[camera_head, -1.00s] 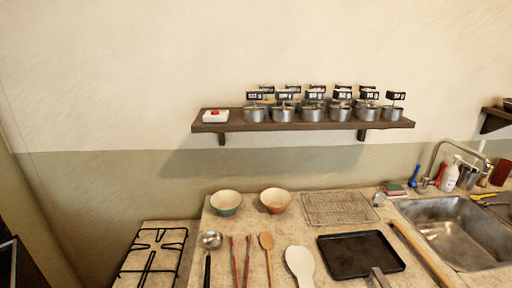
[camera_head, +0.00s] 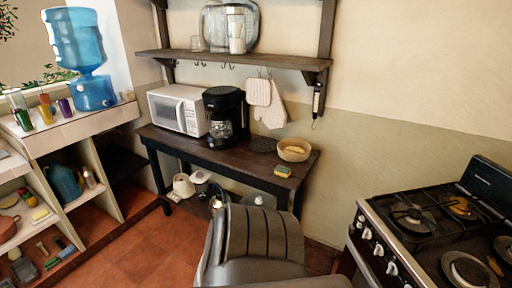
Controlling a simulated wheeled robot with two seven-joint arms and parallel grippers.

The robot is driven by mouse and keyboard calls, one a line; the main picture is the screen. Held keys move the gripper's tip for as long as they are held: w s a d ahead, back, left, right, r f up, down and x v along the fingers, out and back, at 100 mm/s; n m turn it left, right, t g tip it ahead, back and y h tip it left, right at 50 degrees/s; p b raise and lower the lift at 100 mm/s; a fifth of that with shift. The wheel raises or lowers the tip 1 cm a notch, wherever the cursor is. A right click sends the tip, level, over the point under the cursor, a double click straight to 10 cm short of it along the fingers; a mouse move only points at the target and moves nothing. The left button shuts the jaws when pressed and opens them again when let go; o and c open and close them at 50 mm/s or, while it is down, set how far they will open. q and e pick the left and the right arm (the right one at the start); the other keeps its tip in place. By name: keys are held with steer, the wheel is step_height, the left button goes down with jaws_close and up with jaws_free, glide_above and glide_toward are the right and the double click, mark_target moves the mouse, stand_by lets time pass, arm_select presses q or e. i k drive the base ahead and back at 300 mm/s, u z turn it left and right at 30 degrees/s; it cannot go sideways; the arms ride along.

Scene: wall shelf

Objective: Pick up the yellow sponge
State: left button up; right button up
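A small yellow sponge (camera_head: 283,171) with a darker side lies flat near the front edge of the dark wooden table (camera_head: 236,166). It is in front of a round bowl (camera_head: 293,150) and nothing touches it. Another small yellow block (camera_head: 40,214) lies on a low shelf at the far left; I cannot tell whether it is a sponge. A dark ribbed and grey part, likely mine, fills the bottom middle, below the table edge. I see neither of my grippers.
A black coffee maker (camera_head: 226,114) and a white microwave (camera_head: 180,108) stand on the table left of the sponge. A shelf (camera_head: 235,59) hangs above with mitts below it. A stove (camera_head: 440,220) stands at the right. Open tiled floor (camera_head: 135,250) is at the lower left.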

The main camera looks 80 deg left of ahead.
mark_target(280, 171)
steer(key=u, duration=3.4)
steer(key=i, duration=1.6)
